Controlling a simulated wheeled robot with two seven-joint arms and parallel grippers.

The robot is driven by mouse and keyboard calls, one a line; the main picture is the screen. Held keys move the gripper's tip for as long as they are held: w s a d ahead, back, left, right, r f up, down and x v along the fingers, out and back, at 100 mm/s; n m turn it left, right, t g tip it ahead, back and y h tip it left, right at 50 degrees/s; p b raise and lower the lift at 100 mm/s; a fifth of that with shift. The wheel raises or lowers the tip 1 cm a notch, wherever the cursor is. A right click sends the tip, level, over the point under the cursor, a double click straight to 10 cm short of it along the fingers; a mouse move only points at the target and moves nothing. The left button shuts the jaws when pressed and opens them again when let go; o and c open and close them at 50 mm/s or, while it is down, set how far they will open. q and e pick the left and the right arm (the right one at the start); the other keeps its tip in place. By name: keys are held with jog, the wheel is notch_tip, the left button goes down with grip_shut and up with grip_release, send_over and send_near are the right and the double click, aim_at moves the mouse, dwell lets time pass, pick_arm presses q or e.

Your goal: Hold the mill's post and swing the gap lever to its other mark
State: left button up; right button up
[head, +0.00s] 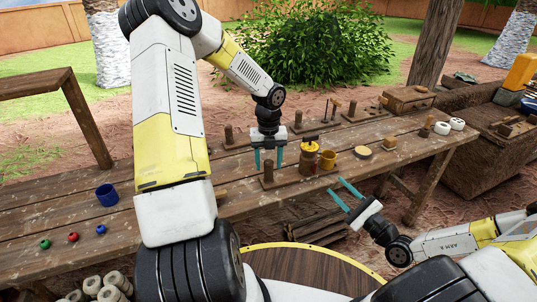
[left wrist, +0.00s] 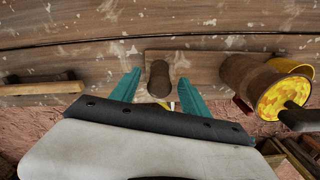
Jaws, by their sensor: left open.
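The mill (head: 309,155) is a brown and yellow cylinder standing on a wooden base board on the bench. A dark lever-like part (head: 310,138) crosses its top; I cannot tell which mark it is at. A short wooden post (head: 268,173) stands upright on the board, left of the mill. My left gripper (head: 268,158) points down above the post, open. In the left wrist view the post (left wrist: 160,78) appears between the spread teal fingers, with the mill (left wrist: 262,90) to the right. My right gripper (head: 346,194) is open and empty, in front of the bench edge.
A yellow mug (head: 327,160) stands close right of the mill, and a round pale disc (head: 363,153) lies beyond it. A blue cup (head: 107,195) and several small coloured balls (head: 73,237) are on the left of the bench. Other posts and boards line the back.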

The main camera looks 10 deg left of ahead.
aim_at(269, 170)
pick_arm(q)
jog(key=shift+f, duration=1.75)
grip_shut()
